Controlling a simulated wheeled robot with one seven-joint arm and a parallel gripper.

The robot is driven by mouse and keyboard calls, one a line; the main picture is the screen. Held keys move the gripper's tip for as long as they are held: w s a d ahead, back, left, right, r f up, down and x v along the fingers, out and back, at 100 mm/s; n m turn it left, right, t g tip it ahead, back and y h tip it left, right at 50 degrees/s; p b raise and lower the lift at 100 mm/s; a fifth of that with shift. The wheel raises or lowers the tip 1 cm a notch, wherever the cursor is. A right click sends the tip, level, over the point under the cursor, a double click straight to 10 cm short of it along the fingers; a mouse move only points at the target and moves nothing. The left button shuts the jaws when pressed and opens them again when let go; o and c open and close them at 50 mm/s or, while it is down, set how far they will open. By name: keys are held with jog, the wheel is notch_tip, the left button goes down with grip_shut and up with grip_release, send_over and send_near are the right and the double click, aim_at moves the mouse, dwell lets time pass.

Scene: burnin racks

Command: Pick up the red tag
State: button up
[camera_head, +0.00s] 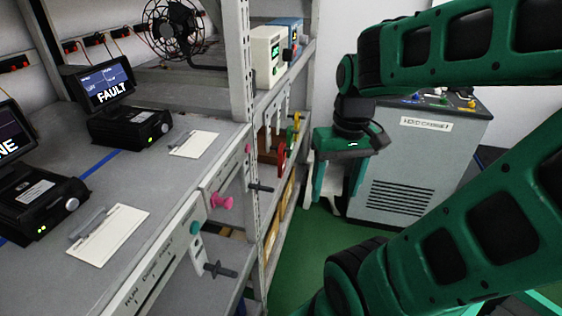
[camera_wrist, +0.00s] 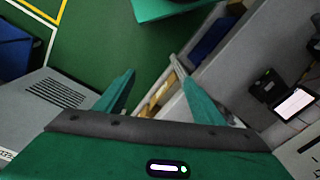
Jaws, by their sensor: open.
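A red tag (camera_head: 282,160) hangs at the side of the rack, below its shelf edge, in the head view. Yellow tags (camera_head: 296,124) hang just behind it. My gripper (camera_head: 336,192) is to the right of the red tag, over the aisle, with its fingers pointing down. The gripper is open and empty, and apart from the tag. In the wrist view my gripper (camera_wrist: 157,82) shows its two fingers spread, with the rack side beyond them. I cannot make out the red tag in the wrist view.
The grey rack post (camera_head: 240,70) stands left of the tags. Pink knobs (camera_head: 222,201) and dark pegs (camera_head: 219,270) stick out from the shelf front. A grey cabinet (camera_head: 415,165) stands behind my gripper. Green floor (camera_head: 310,245) is clear between rack and cabinet.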

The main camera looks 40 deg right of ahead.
jog(key=w+d+r+n+t+y, duration=0.1)
jog(key=w+d+n+t, duration=0.1)
jog(key=w+n, duration=0.65)
jog(key=n+t+y, duration=0.1)
jog(key=n+y, duration=0.1)
jog(key=n, duration=0.2)
send_near(284, 157)
jog(key=x, duration=0.6)
jog(key=shift+w+a, duration=0.15)
jog(key=shift+w, duration=0.15)
jog(key=x, duration=0.4)
jog(key=shift+s+f, duration=0.25)
jog(key=shift+w+a+f, duration=0.15)
jog(key=shift+w+f, duration=0.1)
jog(key=shift+f, duration=0.35)
jog(key=shift+c, duration=0.5)
jog(key=c, duration=1)
